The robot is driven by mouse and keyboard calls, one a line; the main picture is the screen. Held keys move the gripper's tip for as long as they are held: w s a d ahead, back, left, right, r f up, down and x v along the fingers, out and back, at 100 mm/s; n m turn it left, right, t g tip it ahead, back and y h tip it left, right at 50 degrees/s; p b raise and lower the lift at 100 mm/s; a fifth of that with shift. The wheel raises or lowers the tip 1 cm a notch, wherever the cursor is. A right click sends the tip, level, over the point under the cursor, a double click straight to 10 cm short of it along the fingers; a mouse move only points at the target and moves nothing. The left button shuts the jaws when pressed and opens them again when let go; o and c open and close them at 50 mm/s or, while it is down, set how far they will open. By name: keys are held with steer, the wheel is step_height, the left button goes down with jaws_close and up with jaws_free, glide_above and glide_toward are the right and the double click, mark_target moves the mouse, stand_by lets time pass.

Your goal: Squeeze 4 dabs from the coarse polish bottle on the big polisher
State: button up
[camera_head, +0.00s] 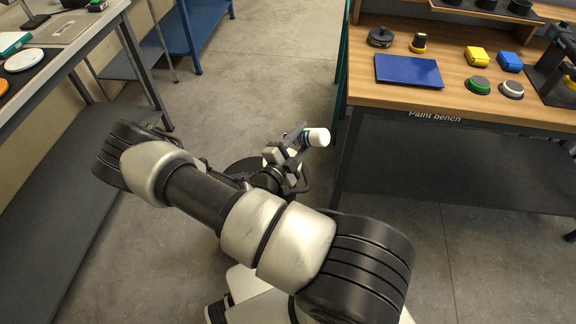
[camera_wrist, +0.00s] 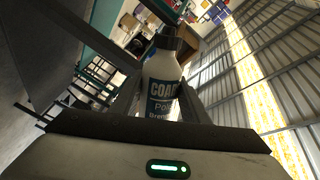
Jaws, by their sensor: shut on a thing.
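My gripper (camera_head: 297,140) is shut on a white bottle with a dark cap and a blue label. The label reads "COAR" and "Pol", with the rest cut off, and it shows in the wrist view (camera_wrist: 162,88). In the head view the bottle (camera_head: 318,137) lies nearly sideways, its white end pointing right. It is held over the floor, left of the paint bench, touching no surface that I can see. A dark machine (camera_head: 556,62) stands at the bench's right edge, partly cut off; I cannot tell whether it is the big polisher.
The paint bench (camera_head: 450,117) holds a blue mat (camera_head: 408,70), a black round item (camera_head: 380,37), yellow and blue blocks (camera_head: 477,56), and two round pads (camera_head: 479,85). Another bench (camera_head: 75,50) is at left. A blue-framed table (camera_head: 195,30) stands behind. Floor between is clear.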

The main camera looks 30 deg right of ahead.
steer(key=m, duration=0.3)
steer(key=shift+m, duration=0.3)
steer(key=shift+r+m+p, duration=0.15)
steer(key=shift+m+p, duration=0.3)
steer(key=shift+m, duration=0.45)
steer(key=m, duration=0.5)
steer(key=shift+p, duration=0.35)
steer(key=shift+m+p, duration=0.3)
steer(key=shift+m, duration=0.6)
steer(key=m, duration=0.5)
steer(key=shift+p, duration=0.35)
